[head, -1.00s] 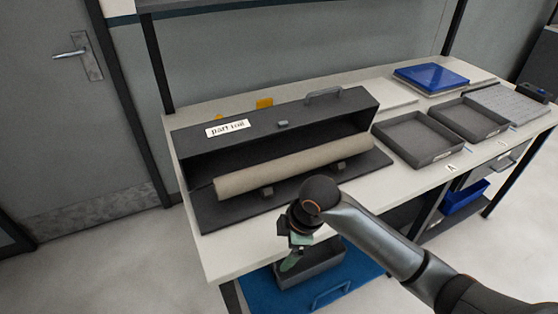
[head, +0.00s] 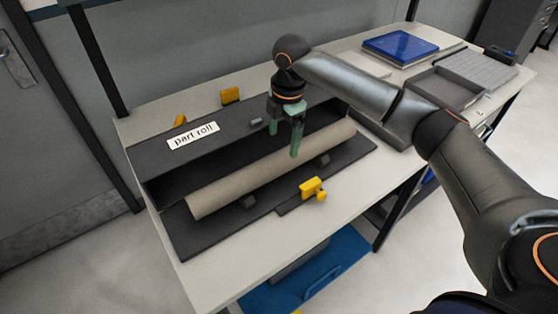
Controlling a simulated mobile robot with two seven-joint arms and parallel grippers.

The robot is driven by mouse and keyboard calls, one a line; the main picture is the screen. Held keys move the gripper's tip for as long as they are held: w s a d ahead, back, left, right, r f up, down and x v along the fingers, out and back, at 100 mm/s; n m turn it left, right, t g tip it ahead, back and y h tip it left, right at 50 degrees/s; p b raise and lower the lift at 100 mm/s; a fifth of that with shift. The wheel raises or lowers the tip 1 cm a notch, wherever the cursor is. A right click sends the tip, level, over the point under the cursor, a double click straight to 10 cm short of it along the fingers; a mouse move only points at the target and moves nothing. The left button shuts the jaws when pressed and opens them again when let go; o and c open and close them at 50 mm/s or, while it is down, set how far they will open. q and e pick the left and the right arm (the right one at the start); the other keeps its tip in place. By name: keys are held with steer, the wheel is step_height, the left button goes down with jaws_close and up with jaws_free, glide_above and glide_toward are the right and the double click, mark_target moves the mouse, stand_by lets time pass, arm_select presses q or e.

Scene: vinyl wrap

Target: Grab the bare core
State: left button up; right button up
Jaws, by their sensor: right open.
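The bare core (head: 235,183) is a long beige-brown tube. It lies on small dark supports at the open front of a black box (head: 150,163) labelled "part roll". My right gripper (head: 295,150) points down over the right half of the core. Its green fingers are open, with the tips at about the core's height in the picture. I cannot tell whether they touch or straddle it. My left gripper is out of view.
A yellow clamp-like part (head: 312,188) sits at the table's front edge. More yellow parts (head: 230,95) stand behind the box. Grey trays (head: 446,88) and a blue item (head: 400,46) lie to the right. A blue drawer or bin (head: 310,270) is below the table.

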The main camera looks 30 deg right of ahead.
mark_target(281, 155)
steer(key=f, duration=0.5)
steer(key=w+f, duration=0.1)
steer(key=f, duration=0.2)
steer(key=shift+a+f, duration=0.1)
steer(key=shift+f, duration=0.25)
steer(key=c, duration=1.4)
